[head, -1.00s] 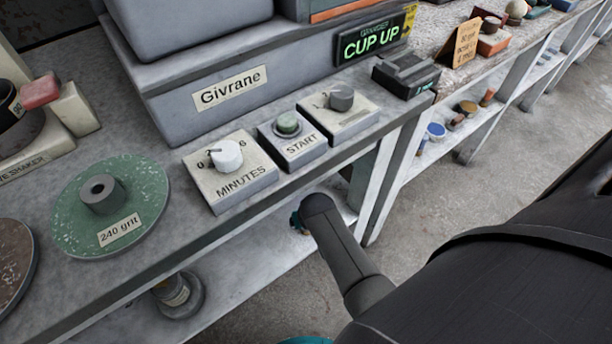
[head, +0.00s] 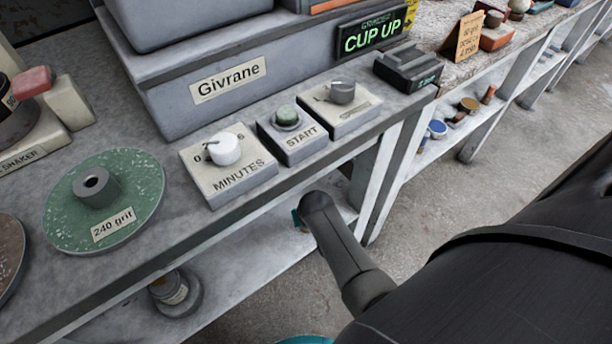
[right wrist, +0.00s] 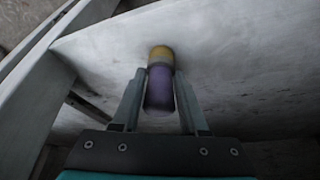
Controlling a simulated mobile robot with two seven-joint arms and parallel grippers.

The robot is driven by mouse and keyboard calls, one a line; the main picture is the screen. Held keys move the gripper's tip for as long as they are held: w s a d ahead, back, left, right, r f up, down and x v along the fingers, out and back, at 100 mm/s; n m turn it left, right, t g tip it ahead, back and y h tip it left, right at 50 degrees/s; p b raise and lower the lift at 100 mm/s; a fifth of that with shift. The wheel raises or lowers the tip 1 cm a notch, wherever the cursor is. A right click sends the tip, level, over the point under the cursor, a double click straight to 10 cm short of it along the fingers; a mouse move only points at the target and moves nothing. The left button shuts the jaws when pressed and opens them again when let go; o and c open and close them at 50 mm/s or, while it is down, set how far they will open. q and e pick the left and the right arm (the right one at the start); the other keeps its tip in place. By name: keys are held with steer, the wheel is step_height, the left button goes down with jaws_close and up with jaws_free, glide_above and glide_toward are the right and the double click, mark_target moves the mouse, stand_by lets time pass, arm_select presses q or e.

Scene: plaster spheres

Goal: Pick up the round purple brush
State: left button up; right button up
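The round purple brush (right wrist: 160,88) shows in the right wrist view, with a yellow part (right wrist: 160,54) at its far end. It lies between the two fingers of my right gripper (right wrist: 160,74). The fingers are open, one on each side, with narrow gaps to the brush. In the head view my right arm reaches under the counter top, and only a bit of teal (head: 297,219) shows at its end; the brush is hidden there. My left gripper is in neither current view.
The pale lower shelf (right wrist: 235,75) extends around the brush. Above it, the counter (head: 130,262) carries a green 240 grit disc (head: 135,190), a MINUTES dial box (head: 230,180) and a START button box (head: 293,139). A round-based object (head: 176,292) stands on the lower shelf.

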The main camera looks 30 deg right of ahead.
jaws_close()
steer(key=shift+r, duration=0.1)
stand_by(0.3)
